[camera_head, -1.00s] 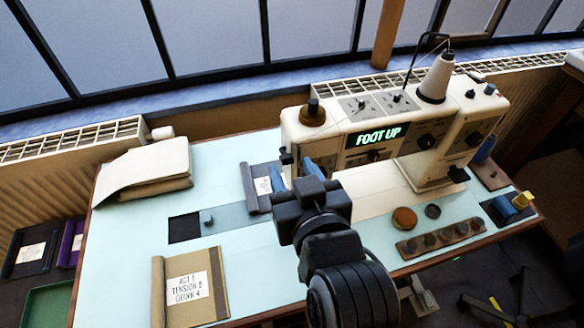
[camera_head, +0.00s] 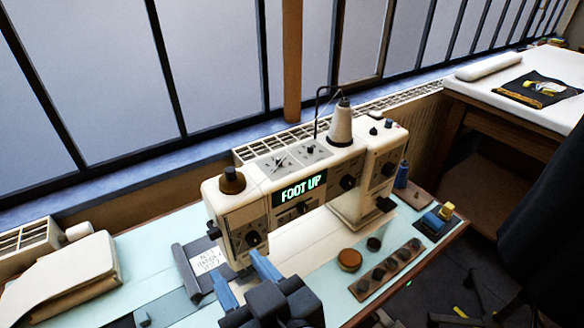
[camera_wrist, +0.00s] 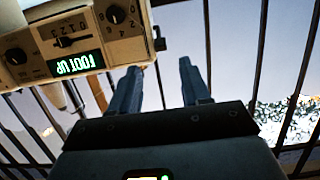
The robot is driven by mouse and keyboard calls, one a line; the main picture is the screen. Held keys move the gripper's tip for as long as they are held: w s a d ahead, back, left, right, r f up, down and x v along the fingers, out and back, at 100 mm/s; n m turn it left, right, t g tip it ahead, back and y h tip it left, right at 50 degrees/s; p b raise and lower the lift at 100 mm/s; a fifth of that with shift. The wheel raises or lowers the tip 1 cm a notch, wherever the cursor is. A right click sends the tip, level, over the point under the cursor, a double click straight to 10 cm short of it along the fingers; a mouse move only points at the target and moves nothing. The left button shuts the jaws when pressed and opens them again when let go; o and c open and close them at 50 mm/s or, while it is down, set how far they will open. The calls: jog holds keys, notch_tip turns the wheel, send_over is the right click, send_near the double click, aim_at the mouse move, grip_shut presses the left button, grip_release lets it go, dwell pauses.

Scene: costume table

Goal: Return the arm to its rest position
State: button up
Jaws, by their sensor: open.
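My gripper (camera_head: 243,281) shows at the bottom of the head view, with its two blue fingers apart and nothing between them. It is in front of the left part of a cream sewing machine (camera_head: 330,171), whose lit display (camera_head: 300,190) reads "FOOT UP". In the wrist view my gripper (camera_wrist: 160,88) also has its fingers spread and empty, with the machine's display (camera_wrist: 77,64) to their left. The rest of my arm is mostly cut off by the lower edge of the head view.
The pale blue table (camera_head: 320,277) holds a folded cream cloth (camera_head: 62,272) at left and a dark labelled roll (camera_head: 200,270) beside the machine. A brown strip of several round pieces (camera_head: 386,270) lies at right front. A white table (camera_head: 520,80) stands at far right.

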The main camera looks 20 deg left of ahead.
jog(key=s+d+f+m+t+h, duration=0.2)
jog(key=s+d+f+m+h, duration=0.15)
jog(key=d, duration=0.65)
jog(key=s+d+f+m+t+h, duration=0.2)
jog(key=s+d+f+m, duration=0.15)
jog(key=d, duration=0.55)
jog(key=s+d+r+m+h, duration=0.1)
jog(key=s+d+h, duration=0.2)
jog(key=s+d, duration=0.4)
jog(key=s+d+r+m+t+h, duration=0.1)
jog(key=s+d+m+h, duration=0.1)
jog(key=s+d, duration=0.6)
jog(key=shift+s+r+h, duration=0.4)
jog(key=shift+h, duration=0.05)
